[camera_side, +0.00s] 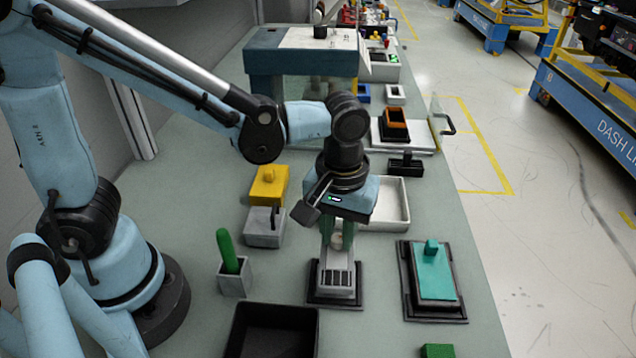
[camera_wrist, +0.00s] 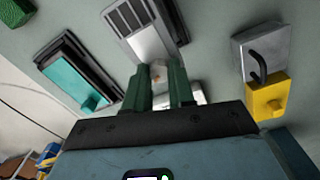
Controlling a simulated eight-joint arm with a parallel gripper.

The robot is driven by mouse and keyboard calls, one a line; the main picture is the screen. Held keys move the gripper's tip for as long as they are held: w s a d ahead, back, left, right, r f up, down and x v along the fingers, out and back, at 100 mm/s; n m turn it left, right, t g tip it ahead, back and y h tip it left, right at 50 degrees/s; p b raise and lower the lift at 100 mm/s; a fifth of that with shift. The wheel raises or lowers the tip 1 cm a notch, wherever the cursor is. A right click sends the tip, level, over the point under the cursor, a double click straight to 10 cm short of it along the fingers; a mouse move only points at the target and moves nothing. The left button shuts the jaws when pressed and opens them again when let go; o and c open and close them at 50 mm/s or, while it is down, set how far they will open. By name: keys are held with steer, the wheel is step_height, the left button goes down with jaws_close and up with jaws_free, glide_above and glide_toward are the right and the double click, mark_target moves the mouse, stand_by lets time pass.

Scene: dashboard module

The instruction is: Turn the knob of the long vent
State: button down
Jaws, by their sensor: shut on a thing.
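The vent (camera_side: 336,277) is a grey block with dark slats on a dark base, below my gripper (camera_side: 338,240) in the side view. In the wrist view the long, pale grey vent (camera_wrist: 146,38) runs from the top edge down towards my fingers, with its slats at the top. Its small pale knob (camera_wrist: 157,72) sits between the two green fingertips of my gripper (camera_wrist: 160,74). The knob also shows between the fingers in the side view (camera_side: 337,241). My gripper points down and is shut on the knob. The fingers hide part of the knob and vent.
A teal panel (camera_side: 434,272) in a dark frame lies right of the vent. Left are a grey block with a black handle (camera_side: 262,229), a yellow block (camera_side: 268,184) and a grey holder (camera_side: 235,281) with a green handle. A black tray (camera_side: 240,318) stands in front.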

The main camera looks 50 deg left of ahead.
mark_target(338, 238)
steer(key=m, duration=0.4)
steer(key=shift+m, duration=0.4)
stand_by(0.4)
steer(key=c, duration=0.9)
jaws_free()
steer(key=shift+c, duration=0.2)
step_height(338, 238, up, 12)
